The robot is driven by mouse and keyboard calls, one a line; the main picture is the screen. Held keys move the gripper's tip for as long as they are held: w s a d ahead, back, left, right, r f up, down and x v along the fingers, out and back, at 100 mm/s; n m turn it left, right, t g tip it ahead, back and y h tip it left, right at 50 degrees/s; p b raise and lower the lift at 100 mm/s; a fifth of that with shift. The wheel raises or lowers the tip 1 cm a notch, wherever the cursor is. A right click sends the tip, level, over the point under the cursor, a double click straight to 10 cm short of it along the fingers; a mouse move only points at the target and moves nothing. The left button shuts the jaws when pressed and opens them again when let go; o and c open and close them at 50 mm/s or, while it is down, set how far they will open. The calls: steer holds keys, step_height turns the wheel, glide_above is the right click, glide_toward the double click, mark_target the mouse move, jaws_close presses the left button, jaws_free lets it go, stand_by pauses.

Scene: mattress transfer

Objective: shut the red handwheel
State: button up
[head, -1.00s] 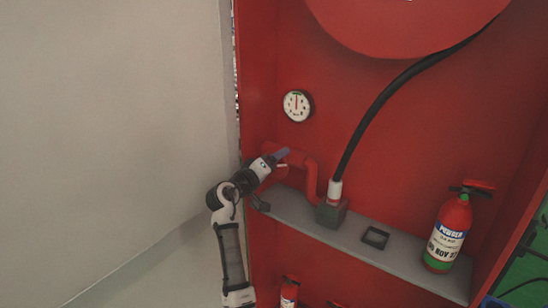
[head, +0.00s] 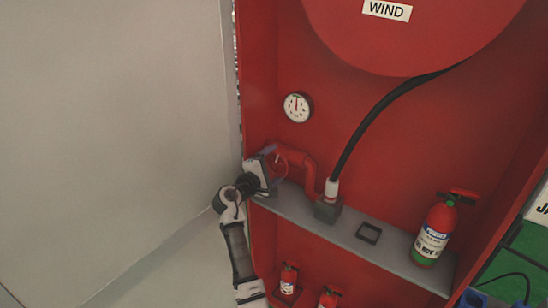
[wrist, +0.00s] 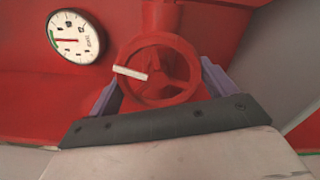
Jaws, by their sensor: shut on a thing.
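The red handwheel (wrist: 182,64) faces me in the wrist view, a spoked ring with a short white bar (wrist: 130,73) at its left. My gripper (wrist: 160,78) has a purple finger on each side of the wheel and is shut on its rim. The fingertips' exact contact is partly hidden by the wheel. In the head view my gripper (head: 269,150) is at the left end of the red pipe (head: 309,168), where the wheel is mostly hidden.
A round gauge (head: 297,107) is on the cabinet's back wall above the pipe. A grey shelf (head: 335,238) holds a fire extinguisher (head: 434,230) at right. A black hose (head: 375,112) rises from the pipe fitting. The grey wall (head: 110,130) is close on the left.

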steer(key=shift+f+n+p, duration=0.1)
steer(key=shift+n+p, duration=0.9)
steer(key=shift+n, duration=0.5)
steer(key=o, duration=0.9)
steer(key=shift+c, duration=0.2)
steer(key=b+v, duration=0.4)
steer(key=v, duration=1)
